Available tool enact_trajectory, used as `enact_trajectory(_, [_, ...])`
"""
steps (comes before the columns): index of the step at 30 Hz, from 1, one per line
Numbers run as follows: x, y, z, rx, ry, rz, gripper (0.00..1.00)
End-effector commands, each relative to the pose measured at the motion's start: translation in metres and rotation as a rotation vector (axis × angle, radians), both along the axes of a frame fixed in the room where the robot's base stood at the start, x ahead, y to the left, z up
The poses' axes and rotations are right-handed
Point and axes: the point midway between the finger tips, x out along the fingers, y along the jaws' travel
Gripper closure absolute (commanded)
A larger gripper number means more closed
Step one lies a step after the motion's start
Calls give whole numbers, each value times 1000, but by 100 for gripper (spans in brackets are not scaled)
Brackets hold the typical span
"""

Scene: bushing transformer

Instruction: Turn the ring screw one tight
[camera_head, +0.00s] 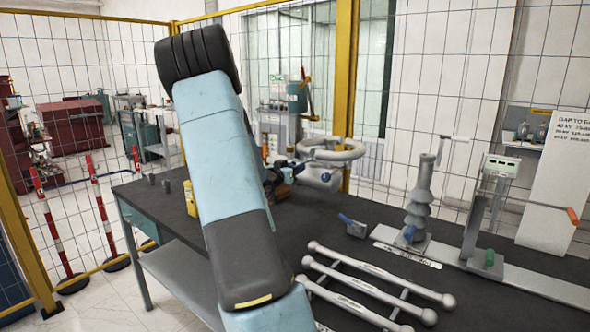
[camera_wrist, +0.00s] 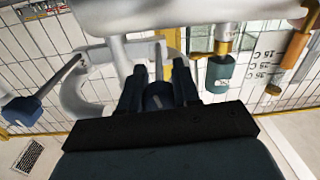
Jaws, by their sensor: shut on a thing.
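In the wrist view, the two dark fingers of my gripper (camera_wrist: 158,90) are shut on a blue-headed ring screw (camera_wrist: 157,101). Its grey shaft rises between the fingers toward a grey ring fitting (camera_wrist: 78,95) and a pale curved tube. A second blue knob (camera_wrist: 22,110) on a grey rod stands apart at the left. In the head view, the grey ring assembly (camera_head: 335,152) sits at the far side of the table, with one blue knob (camera_head: 326,177) below it. My gripper (camera_head: 283,178) is beside it, mostly hidden behind my arm, and the held screw is hidden there.
The dark table (camera_head: 310,225) carries three white rods (camera_head: 375,275) on a rack, a ribbed grey bushing (camera_head: 420,205), and a blue-handled block (camera_head: 353,226). A metal stand (camera_head: 485,215) is at the right. Yellow-framed mesh fencing (camera_head: 347,70) stands behind the table.

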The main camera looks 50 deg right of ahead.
Motion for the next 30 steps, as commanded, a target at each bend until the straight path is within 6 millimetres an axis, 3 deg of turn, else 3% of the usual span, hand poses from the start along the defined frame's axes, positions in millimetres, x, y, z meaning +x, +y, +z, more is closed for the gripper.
enact_trajectory(5, [2, 1, 1, -1, -2, 4, 99])
enact_trajectory(6, [2, 1, 1, -1, -2, 4, 65])
enact_trajectory(13, [1, 0, 1, -1, -2, 2, 43])
enact_trajectory(23, [0, 5, 0, 0, -2, 2, 43])
enact_trajectory(30, [-3, 39, 0, 1, -4, 4, 43])
